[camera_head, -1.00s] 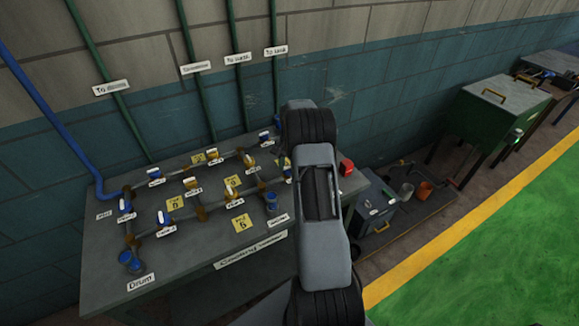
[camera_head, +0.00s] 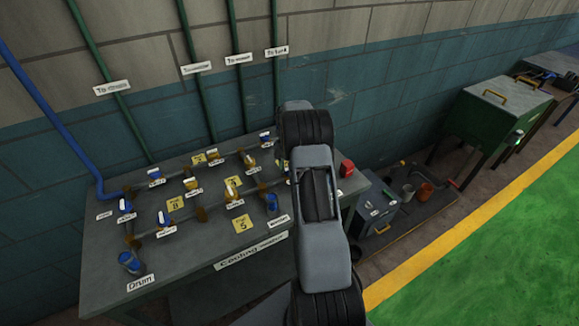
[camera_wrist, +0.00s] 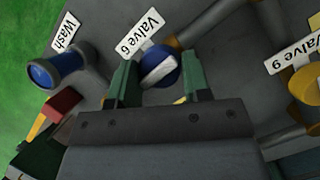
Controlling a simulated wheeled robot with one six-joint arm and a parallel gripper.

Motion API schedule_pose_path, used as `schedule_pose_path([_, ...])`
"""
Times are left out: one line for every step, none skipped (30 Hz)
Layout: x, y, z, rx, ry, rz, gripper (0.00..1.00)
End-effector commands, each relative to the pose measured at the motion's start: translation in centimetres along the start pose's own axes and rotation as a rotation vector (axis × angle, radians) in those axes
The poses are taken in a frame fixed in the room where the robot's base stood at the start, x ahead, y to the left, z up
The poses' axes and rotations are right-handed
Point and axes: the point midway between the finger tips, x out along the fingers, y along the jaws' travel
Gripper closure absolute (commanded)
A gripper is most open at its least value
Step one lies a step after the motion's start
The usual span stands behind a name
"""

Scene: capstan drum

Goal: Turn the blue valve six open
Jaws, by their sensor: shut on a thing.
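The blue valve six (camera_wrist: 172,76) is in the middle of the wrist view, just below its white label "Valve 6" (camera_wrist: 143,34). It has a round blue body and a pale bar handle (camera_wrist: 159,69) across it, slanted up to the right. My gripper (camera_wrist: 157,78) has one green finger on each side of the valve and is shut on it. The exact contact of the fingertips is hard to make out. In the head view my arm covers the right end of the bench, and I cannot make out my gripper or valve six there.
The grey bench (camera_head: 95,285) carries pipes with several blue and yellow valves. In the wrist view a blue-ended outlet labelled "Wash" (camera_wrist: 45,74) lies left, and a yellow valve (camera_wrist: 305,88) near "Valve 9" lies right. A red block (camera_head: 346,168) sits at the bench's right end.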

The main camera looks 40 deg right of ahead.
Motion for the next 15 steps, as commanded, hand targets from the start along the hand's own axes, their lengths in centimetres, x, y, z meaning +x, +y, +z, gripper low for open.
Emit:
schedule_pose_path([-0.06, 0.01, 0.02, -0.001, 0.0, 0.001, 0.53])
schedule_pose_path([-0.05, 0.01, 0.02, -0.001, 0.0, 0.001, 0.5])
schedule_pose_path([-0.05, 0.01, 0.02, -0.001, 0.0, 0.001, 0.46])
schedule_pose_path([-0.04, 0.01, 0.02, -0.001, 0.0, 0.001, 0.43])
schedule_pose_path([-0.04, 0.01, 0.02, -0.001, 0.0, 0.001, 0.4])
schedule_pose_path([-0.03, 0.01, 0.02, 0.0, 0.0, 0.0, 0.37])
schedule_pose_path([-0.02, 0.0, 0.02, 0.0, 0.0, 0.0, 0.34])
schedule_pose_path([-0.02, 0.0, 0.02, 0.0, 0.0, 0.0, 0.32])
schedule_pose_path([-0.01, 0.0, 0.02, 0.0, -0.001, 0.0, 0.32])
schedule_pose_path([-0.01, 0.0, 0.01, 0.0, -0.001, 0.0, 0.32])
schedule_pose_path([0.0, 0.0, 0.02, 0.0, -0.001, 0.0, 0.32])
schedule_pose_path([0.0, 0.0, 0.02, 0.0, -0.001, 0.0, 0.32])
schedule_pose_path([0.0, 0.0, 0.01, 0.0, -0.001, 0.0, 0.32])
schedule_pose_path([-0.01, 0.0, 0.01, 0.0, -0.001, 0.0, 0.32])
schedule_pose_path([-0.07, 0.0, 0.0, 0.0, -0.001, 0.0, 0.32])
